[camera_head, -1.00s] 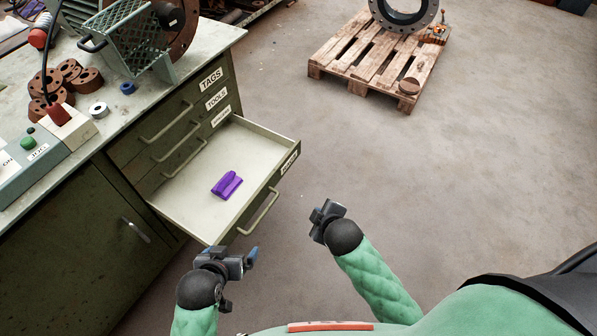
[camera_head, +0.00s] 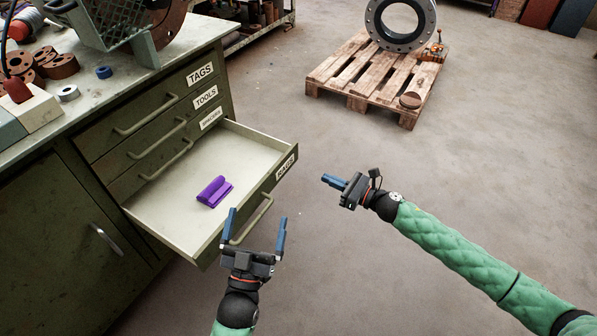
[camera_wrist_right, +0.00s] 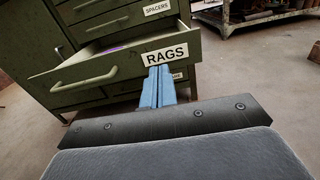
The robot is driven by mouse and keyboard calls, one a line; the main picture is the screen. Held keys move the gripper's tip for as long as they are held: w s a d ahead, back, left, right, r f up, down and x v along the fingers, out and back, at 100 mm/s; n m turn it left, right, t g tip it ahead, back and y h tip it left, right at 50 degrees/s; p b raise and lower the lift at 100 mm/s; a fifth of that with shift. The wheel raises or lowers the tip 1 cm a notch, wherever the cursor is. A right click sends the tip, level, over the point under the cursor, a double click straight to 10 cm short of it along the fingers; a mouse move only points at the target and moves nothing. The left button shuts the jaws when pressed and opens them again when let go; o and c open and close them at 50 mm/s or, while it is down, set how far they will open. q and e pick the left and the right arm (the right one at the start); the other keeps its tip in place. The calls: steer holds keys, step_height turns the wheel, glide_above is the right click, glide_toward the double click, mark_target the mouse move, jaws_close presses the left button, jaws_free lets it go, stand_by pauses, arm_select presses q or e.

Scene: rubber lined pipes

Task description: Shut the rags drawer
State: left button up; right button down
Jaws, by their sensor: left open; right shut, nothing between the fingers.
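The rags drawer (camera_head: 165,222) is pulled far out of the green cabinet, with a folded purple cloth (camera_head: 215,191) lying in it. Its front carries a RAGS label and a bar handle (camera_head: 251,219). In the right wrist view the drawer front (camera_wrist_right: 120,72) faces me, with the label just beyond my fingertips. My left gripper (camera_head: 254,229) is open and empty, close to the drawer front near the handle; whether it touches cannot be told. My right gripper (camera_head: 329,181) is shut and empty, to the right of the drawer's labelled end, apart from it in the head view.
Closed drawers labelled TAGS, TOOLS and SPACERS (camera_head: 152,158) are above. The bench top (camera_head: 90,101) holds brown rings and a green mesh guard. A wooden pallet (camera_head: 375,75) with a large flanged ring stands at the back. The floor right of the drawer is clear.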

glide_toward(284, 160)
steer(key=x, duration=0.5)
steer(key=shift+w+a+r, duration=0.15)
steer(key=shift+w+a, duration=0.05)
steer(key=shift+a, duration=0.15)
steer(key=shift+w+a, duration=0.25)
steer(key=shift+a, duration=0.1)
steer(key=shift+w+a, duration=0.1)
steer(key=shift+w, duration=0.05)
